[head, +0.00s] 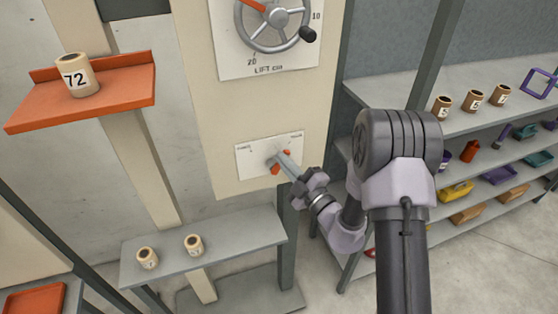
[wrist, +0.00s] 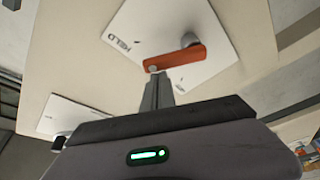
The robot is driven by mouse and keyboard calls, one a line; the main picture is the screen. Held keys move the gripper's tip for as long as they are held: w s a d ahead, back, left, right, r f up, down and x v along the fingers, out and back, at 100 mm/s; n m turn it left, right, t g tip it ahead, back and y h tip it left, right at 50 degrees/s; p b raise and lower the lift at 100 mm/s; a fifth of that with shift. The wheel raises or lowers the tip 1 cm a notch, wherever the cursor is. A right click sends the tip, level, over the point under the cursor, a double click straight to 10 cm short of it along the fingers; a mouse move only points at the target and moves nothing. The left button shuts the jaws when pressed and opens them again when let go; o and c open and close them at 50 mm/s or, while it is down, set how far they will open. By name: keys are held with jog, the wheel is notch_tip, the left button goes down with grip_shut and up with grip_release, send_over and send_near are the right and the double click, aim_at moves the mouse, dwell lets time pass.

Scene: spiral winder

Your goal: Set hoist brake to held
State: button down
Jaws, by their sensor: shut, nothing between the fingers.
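The hoist brake is an orange lever (head: 276,169) on a white plate (head: 250,160) low on the beige panel. My gripper (head: 280,158) is shut and empty, its fingers crossing in front of the lever and hiding part of it. In the wrist view the orange lever (wrist: 178,57) runs from a grey pivot to its free end, which lies at the tips of my shut gripper (wrist: 156,76). I cannot tell whether they touch. The word HELD (wrist: 122,43) reads on the plate, off to the lever's left. The plate's labels are too small to read in the head view.
A lift dial with a handwheel (head: 274,18) is above the brake plate. An orange shelf (head: 120,100) holds a spool marked 72 (head: 76,75). A grey bench (head: 220,250) with two spools stands below. Shelving (head: 400,85) with spools and coloured items is at right.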

jog(key=shift+w+d+f+m+t, duration=0.15)
jog(key=shift+d+m, duration=0.15)
jog(key=shift+m, duration=0.2)
jog(key=shift+w+d+f+m+t, duration=0.15)
jog(key=shift+d+m, duration=0.15)
jog(key=shift+m, duration=0.2)
jog(key=shift+s+d+p, duration=0.1)
jog(key=shift+p, duration=0.2)
